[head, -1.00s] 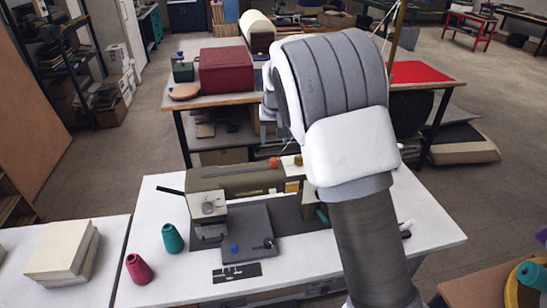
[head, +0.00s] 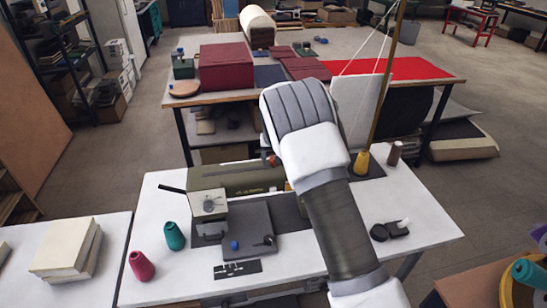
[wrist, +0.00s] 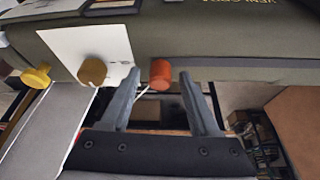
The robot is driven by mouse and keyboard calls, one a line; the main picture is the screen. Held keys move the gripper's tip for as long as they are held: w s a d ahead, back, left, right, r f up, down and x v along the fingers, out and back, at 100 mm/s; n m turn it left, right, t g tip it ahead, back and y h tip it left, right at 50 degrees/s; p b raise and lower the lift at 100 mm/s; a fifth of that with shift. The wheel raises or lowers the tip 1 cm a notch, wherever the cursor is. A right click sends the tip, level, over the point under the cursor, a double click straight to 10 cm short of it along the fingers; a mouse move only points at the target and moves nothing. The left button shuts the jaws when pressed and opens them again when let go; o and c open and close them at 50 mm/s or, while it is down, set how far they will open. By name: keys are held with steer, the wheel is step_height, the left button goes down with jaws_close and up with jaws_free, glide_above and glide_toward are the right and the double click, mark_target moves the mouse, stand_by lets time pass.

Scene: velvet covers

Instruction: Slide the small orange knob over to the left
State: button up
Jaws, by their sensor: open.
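The small orange knob (wrist: 160,74) is a short cylinder on the olive sewing machine body (wrist: 230,50) in the wrist view. My gripper (wrist: 160,82) is open, with one finger on each side of the knob and a gap to both. Whether the fingertips reach past the knob in depth, I cannot tell. In the head view the machine (head: 235,178) stands on the white table, and my arm hides its right part and my gripper.
A brown-gold knob (wrist: 92,71) by a white plate and a yellow knob (wrist: 37,77) are to the left in the wrist view. Thread cones, teal (head: 174,237) and pink (head: 141,267), stand on the table, with a yellow cone (head: 362,165) behind my arm.

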jaws_close()
stand_by(1.4)
